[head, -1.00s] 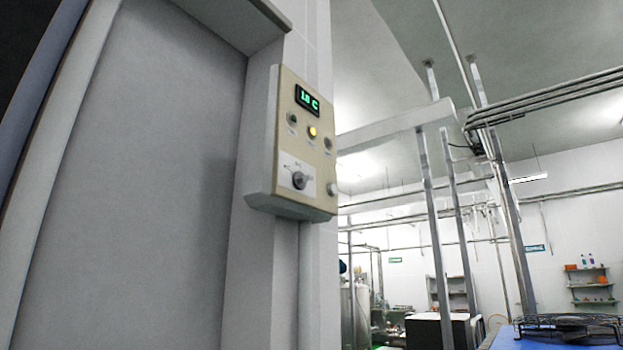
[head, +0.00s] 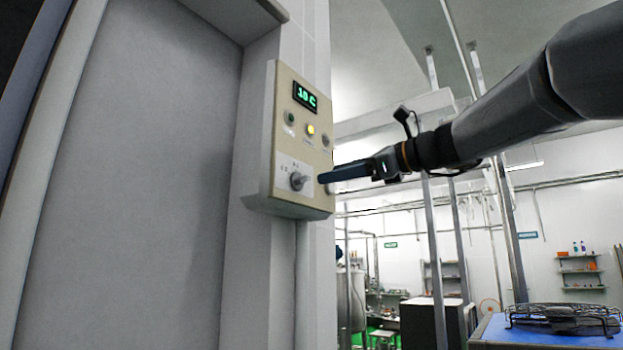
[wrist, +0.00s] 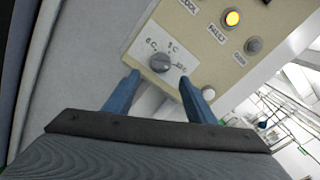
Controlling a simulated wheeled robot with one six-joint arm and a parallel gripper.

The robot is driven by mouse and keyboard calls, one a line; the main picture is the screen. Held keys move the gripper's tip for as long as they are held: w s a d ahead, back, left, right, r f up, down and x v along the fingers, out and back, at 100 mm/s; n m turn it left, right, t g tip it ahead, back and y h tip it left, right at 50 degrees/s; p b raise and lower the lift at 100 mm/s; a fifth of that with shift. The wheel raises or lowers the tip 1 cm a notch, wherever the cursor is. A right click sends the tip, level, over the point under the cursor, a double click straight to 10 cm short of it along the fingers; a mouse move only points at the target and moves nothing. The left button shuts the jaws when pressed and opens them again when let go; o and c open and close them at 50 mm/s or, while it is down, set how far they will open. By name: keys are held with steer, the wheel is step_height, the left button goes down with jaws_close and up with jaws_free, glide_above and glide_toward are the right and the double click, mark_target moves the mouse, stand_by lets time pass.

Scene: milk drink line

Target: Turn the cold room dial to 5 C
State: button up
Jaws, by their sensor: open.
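The cold room control box (head: 262,150) is a beige panel on the wall beside a large grey door. Its display (head: 305,96) glows green and seems to read 10 C. The dial (head: 297,180) is a small grey knob low on the panel; it also shows in the wrist view (wrist: 160,62), with temperature marks around it, too small to read surely. My gripper (head: 325,175) reaches in from the right, its blue fingers close to the dial. In the wrist view my gripper (wrist: 160,85) is open, with one finger on each side below the dial and apart from it.
A blue-topped table (head: 500,335) with a black wire rack stands at lower right. Steel posts (head: 438,200) stand behind my arm.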

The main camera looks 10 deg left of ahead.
mark_target(304, 178)
steer(key=p+x, duration=0.1)
steer(key=x, duration=0.1)
steer(key=p+x, duration=0.1)
steer(key=x, duration=0.1)
steer(key=p+x, duration=0.1)
steer(key=x, duration=0.1)
steer(key=shift+s+a+r, duration=0.1)
steer(key=shift+a+r, duration=0.25)
steer(key=shift+r, duration=0.05)
steer(key=shift+w+a+f+p, duration=0.1)
steer(key=shift+w+a+p, duration=0.2)
steer(key=shift+a, duration=0.2)
steer(key=c, duration=1.1)
steer(key=shift+o, duration=0.2)
